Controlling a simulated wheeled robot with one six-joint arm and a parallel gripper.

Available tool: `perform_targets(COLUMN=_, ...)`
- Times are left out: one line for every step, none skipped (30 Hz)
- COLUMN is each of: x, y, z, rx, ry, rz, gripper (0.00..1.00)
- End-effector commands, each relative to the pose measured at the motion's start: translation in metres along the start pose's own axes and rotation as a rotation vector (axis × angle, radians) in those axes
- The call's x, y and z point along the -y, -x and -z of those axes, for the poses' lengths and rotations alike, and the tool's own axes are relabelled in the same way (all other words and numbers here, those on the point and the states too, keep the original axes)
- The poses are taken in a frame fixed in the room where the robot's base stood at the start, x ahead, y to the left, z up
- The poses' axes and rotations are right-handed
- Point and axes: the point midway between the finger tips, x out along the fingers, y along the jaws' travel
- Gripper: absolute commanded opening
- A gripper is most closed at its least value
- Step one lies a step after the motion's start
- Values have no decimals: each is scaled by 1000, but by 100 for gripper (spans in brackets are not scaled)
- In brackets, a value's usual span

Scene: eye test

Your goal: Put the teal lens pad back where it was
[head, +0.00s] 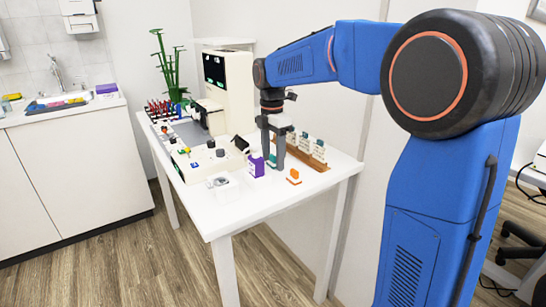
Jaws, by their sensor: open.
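A small teal object (272,160), which looks like the teal lens pad, stands on the white table (225,213) toward its right side. Only part of it shows, between and behind my fingers. My gripper (273,164) points down over this spot, with its jaws open. The fingers appear to either side of the teal object; I cannot tell whether they touch it or stand in front of it.
A purple box (256,167) stands close left of my gripper. An orange piece (293,177) lies to the right. A brown rack (304,157) with several small bottles is behind. A white device (208,160) and a small clear dish (218,182) are to the left. The front table edge is clear.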

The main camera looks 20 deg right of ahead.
Motion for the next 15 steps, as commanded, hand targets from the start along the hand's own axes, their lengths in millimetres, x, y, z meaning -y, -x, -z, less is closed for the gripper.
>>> perform_targets(x=0, y=1, z=0, rx=0, ry=0, rz=-1, gripper=52)
perform_targets(x=0, y=3, z=0, rx=0, ry=0, rz=-1, gripper=52)
perform_targets(x=0, y=6, z=0, rx=0, ry=0, rz=-1, gripper=52)
perform_targets(x=0, y=8, z=0, rx=0, ry=0, rz=-1, gripper=52)
perform_targets(x=0, y=12, z=0, rx=0, ry=0, rz=-1, gripper=52)
perform_targets(x=-1, y=17, z=0, rx=1, ry=0, rz=-2, gripper=52)
perform_targets(x=-1, y=22, z=0, rx=1, ry=0, rz=-3, gripper=52)
perform_targets(x=0, y=27, z=0, rx=0, ry=0, rz=-2, gripper=52)
perform_targets(x=-1, y=35, z=0, rx=1, ry=0, rz=-3, gripper=52)
perform_targets(x=-1, y=41, z=0, rx=1, ry=0, rz=-3, gripper=52)
perform_targets(x=-1, y=47, z=0, rx=0, ry=0, rz=-3, gripper=52)
perform_targets(x=-1, y=55, z=0, rx=1, ry=0, rz=-4, gripper=52)
perform_targets(x=-1, y=61, z=0, rx=0, ry=0, rz=-2, gripper=52)
perform_targets(x=-1, y=67, z=0, rx=1, ry=0, rz=-4, gripper=52)
perform_targets(x=0, y=74, z=0, rx=0, ry=0, rz=-2, gripper=52)
